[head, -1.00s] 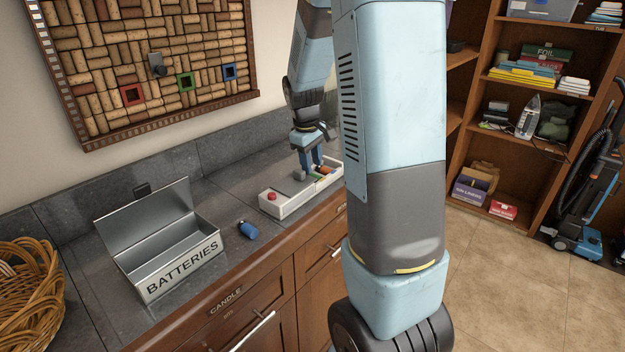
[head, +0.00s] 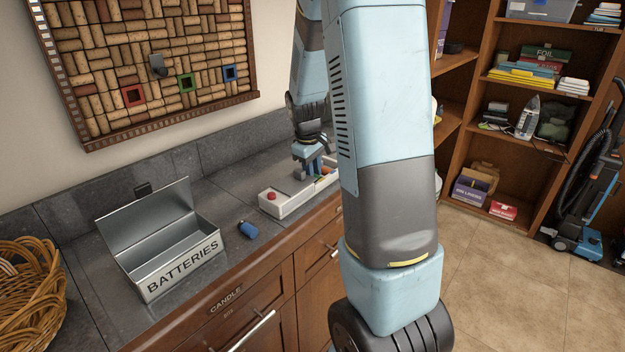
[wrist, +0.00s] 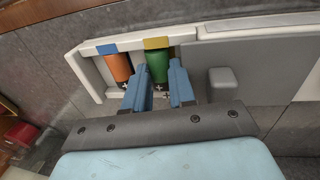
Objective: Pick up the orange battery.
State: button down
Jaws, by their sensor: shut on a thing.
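The orange battery (wrist: 118,68) stands in the left slot of the white and grey charger (wrist: 215,57), below a blue mark. In the head view only a small orange patch (head: 322,175) of it shows beside my gripper. A green battery (wrist: 157,63) stands in the slot to its right, below a yellow mark. My gripper (wrist: 158,80) is shut on the green battery, with one finger on each side of it. The left finger lies between the two batteries. The orange battery is outside the fingers.
A blue battery (head: 248,229) lies on the dark counter. An open metal box marked BATTERIES (head: 184,265) stands to its left, and a wicker basket (head: 30,310) at the far left. The charger has a red button (head: 271,196). A grey block (wrist: 222,78) is right of the fingers.

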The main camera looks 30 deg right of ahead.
jog(key=shift+s+a+f, duration=0.1)
jog(key=shift+s+f, duration=0.2)
jog(key=shift+f, duration=0.2)
jog(key=shift+w+r, duration=0.15)
jog(key=shift+r, duration=0.3)
notch_tip(320, 180, up, 2)
jog(key=shift+r, duration=0.25)
jog(key=s+r, duration=0.9)
jog(key=s, duration=0.4)
jog(key=shift+s+a+r, duration=0.15)
jog(key=shift+s+r, duration=0.15)
jog(key=shift+r, duration=0.05)
jog(key=shift+a, duration=0.1)
